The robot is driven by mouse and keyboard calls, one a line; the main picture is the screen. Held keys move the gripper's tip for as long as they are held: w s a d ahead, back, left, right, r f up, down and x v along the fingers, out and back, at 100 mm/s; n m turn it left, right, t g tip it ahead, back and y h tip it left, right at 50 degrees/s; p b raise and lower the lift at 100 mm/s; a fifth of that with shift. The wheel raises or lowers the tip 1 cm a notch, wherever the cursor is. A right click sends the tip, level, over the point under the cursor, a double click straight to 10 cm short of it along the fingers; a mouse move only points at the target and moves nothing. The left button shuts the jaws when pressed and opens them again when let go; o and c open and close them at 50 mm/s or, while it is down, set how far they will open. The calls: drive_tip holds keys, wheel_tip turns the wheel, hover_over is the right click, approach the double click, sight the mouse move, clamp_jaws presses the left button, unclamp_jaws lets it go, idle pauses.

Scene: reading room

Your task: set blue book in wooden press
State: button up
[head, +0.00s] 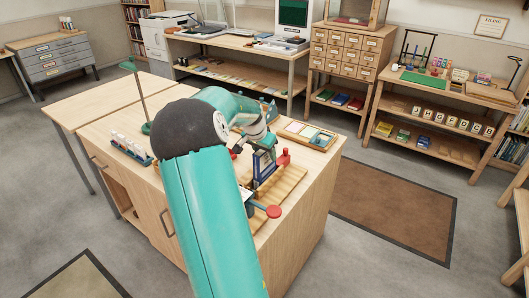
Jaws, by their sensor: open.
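The wooden press (287,183) lies on the near worktable, with a red knob (283,157) at its far side and another red knob (273,211) at its near side. A blue book (265,166) stands upright at the press, between the two knobs. Whether it rests fully down on the press is too small to tell. My gripper (239,147) is open, just left of and slightly above the book, apparently apart from it. My arm hides the left part of the press area.
A tray (306,135) lies behind the press. A rack of white-topped bottles (130,149) and a green-based stand (146,128) are on the table's left. A card-drawer cabinet (348,50) and shelves stand behind. Grey floor is clear to the right, with a brown rug (395,205).

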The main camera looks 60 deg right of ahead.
drive_tip(key=shift+r, duration=0.1)
drive_tip(key=s+v, duration=0.1)
drive_tip(key=v, duration=1.2)
drive_tip(key=shift+w+r, duration=0.35)
drive_tip(key=shift+w, duration=0.1)
